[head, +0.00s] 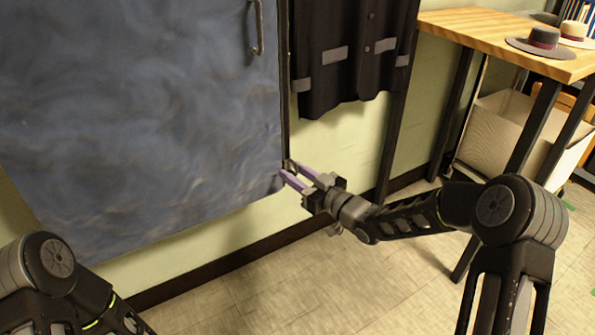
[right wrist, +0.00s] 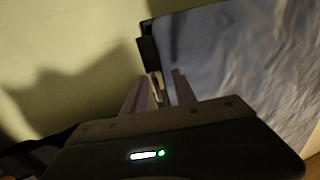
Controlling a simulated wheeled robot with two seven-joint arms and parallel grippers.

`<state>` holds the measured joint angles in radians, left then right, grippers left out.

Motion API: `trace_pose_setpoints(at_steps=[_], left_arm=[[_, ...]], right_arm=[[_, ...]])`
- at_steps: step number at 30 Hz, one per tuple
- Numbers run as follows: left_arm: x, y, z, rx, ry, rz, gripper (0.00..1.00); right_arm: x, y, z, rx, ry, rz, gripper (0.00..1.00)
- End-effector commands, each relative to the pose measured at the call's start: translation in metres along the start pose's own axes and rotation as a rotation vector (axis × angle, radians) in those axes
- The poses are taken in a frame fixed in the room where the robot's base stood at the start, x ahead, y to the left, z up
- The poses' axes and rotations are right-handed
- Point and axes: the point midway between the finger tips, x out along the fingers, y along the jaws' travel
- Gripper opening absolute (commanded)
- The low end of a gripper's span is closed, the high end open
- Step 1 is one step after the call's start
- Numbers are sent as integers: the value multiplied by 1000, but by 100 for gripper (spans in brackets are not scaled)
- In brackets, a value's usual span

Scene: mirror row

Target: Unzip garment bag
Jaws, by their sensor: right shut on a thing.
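The garment bag (head: 140,110) is a large blue, creased panel that hangs at the left in the head view. A dark strip (head: 284,80) runs down its right edge. My right gripper (head: 286,173) is at the lower end of that strip, by the bag's bottom right corner. Its purple fingers are shut on a small metal zipper pull (right wrist: 157,88), which shows between them in the right wrist view. The bag (right wrist: 240,70) also fills the right of that view. My left arm shows at the lower left, but its gripper is out of view.
A grey handle (head: 257,28) is on the bag's upper right. A dark jacket (head: 345,55) hangs beside the bag. A wooden table (head: 490,35) with hats (head: 540,42) stands at the right, with a pale bin (head: 505,130) beneath. The floor below the bag is clear.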

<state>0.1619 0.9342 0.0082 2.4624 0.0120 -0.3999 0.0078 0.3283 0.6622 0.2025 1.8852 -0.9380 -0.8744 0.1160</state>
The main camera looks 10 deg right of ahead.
Motion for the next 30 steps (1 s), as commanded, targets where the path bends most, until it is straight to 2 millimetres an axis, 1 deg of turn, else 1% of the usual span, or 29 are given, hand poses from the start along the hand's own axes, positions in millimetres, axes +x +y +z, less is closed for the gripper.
trace_pose_setpoints(at_steps=[1, 23, 26, 30], left_arm=[[0, 0, 0, 0, 0, 0, 36], [0, 0, 0, 0, 0, 0, 36], [-2, 1, 0, 0, -1, 0, 36], [-7, 3, 1, 1, -1, -1, 36]], right_arm=[[1, -4, 1, 1, -1, -9, 29], [-1, 3, -2, -3, 4, 5, 30], [-5, 4, -3, -3, 4, 6, 30], [-20, 4, -4, -2, 2, 8, 30]])
